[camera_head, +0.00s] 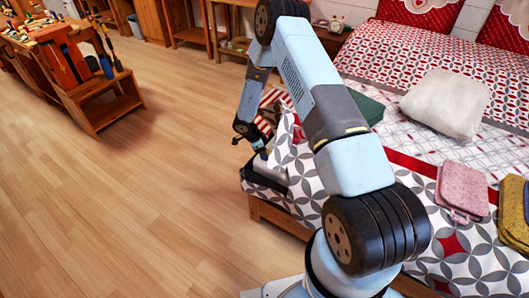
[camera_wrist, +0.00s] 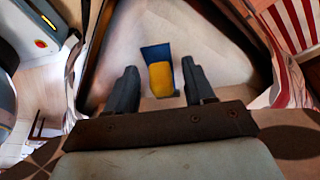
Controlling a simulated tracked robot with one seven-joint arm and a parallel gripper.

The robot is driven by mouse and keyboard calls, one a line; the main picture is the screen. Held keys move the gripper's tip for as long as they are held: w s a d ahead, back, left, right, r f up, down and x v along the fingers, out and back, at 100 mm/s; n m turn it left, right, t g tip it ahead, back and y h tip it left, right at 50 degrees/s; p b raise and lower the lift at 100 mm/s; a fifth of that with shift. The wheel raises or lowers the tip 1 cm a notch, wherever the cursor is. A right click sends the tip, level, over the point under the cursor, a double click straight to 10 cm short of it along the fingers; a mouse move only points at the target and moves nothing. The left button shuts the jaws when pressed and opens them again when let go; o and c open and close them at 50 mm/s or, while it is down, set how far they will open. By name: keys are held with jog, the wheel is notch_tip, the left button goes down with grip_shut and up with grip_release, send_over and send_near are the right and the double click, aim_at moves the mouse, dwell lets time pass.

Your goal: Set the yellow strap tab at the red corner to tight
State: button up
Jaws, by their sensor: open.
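The yellow strap tab (camera_wrist: 161,79) shows in the wrist view, with a blue strip (camera_wrist: 156,51) at its upper end. It lies against a pale, triangular surface with dark edging. My gripper (camera_wrist: 162,82) is open, with one dark finger on each side of the tab. I cannot tell whether the fingers touch it. In the head view my gripper (camera_head: 262,150) is small, down at the near left corner of the bed. The tab is not visible there, and I cannot make out a red corner near it.
The bed (camera_head: 440,235) with its patterned cover fills the right. A white cushion (camera_head: 446,103), a pink pouch (camera_head: 464,190) and a mustard pouch (camera_head: 512,212) lie on it. A wooden workbench (camera_head: 98,95) stands at the upper left. The wooden floor (camera_head: 130,210) between is clear.

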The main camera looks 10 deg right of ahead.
jog(key=shift+r, duration=0.1)
jog(key=v, duration=1.3)
jog(key=shift+a+r, duration=0.15)
jog(key=shift+a, duration=0.05)
jog(key=shift+r, duration=0.1)
